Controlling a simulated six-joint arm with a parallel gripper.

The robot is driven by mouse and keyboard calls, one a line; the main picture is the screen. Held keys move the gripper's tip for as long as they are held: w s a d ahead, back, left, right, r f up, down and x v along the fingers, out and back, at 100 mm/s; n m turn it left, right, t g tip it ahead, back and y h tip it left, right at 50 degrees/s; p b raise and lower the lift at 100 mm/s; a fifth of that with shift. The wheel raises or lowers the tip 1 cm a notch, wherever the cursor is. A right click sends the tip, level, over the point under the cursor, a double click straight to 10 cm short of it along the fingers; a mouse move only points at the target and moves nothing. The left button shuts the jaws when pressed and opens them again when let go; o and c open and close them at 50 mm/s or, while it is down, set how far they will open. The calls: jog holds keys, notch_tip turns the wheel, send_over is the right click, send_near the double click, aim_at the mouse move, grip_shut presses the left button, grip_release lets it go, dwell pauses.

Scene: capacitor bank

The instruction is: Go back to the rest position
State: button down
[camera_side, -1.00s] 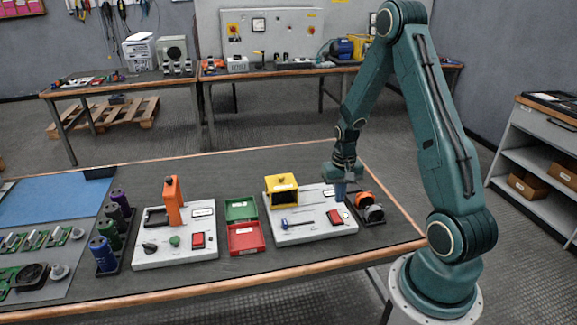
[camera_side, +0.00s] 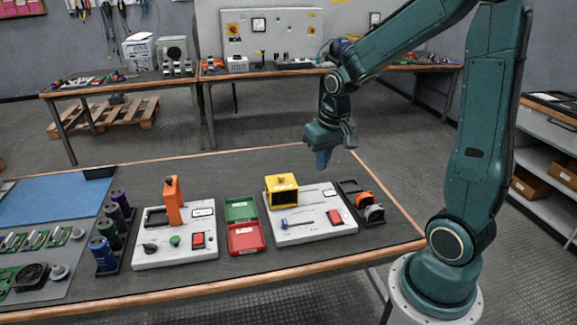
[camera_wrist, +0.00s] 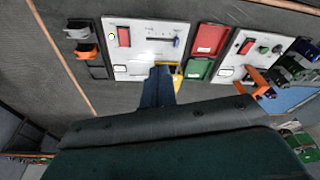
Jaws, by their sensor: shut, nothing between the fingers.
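My gripper (camera_side: 322,158) is shut and empty, raised in the air above the back edge of the bench, behind the right-hand white panel (camera_side: 318,228). Its blue fingers (camera_wrist: 158,86) point down and show together in the wrist view. The panel carries a yellow box (camera_side: 282,190), a small blue-headed slider and a red switch (camera_side: 334,217). The fingers touch nothing. In the wrist view they cover part of the yellow box (camera_wrist: 177,69).
A left white panel (camera_side: 150,256) holds an orange lever (camera_side: 173,200). Between the panels lies an open red and green box (camera_side: 246,238). A black tray with orange and grey parts (camera_side: 368,205) sits at right. Dark cylinders (camera_side: 104,253) stand at left. Air around the gripper is clear.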

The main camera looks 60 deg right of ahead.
jog(key=s+a+r+n+t, duration=0.3)
jog(key=s+a+r+n, duration=0.2)
jog(key=s+a+r, duration=0.6)
jog(key=shift+s+a+r+t+y, duration=0.2)
jog(key=shift+s+a+t+y, duration=0.15)
jog(key=shift+s+a, duration=0.8)
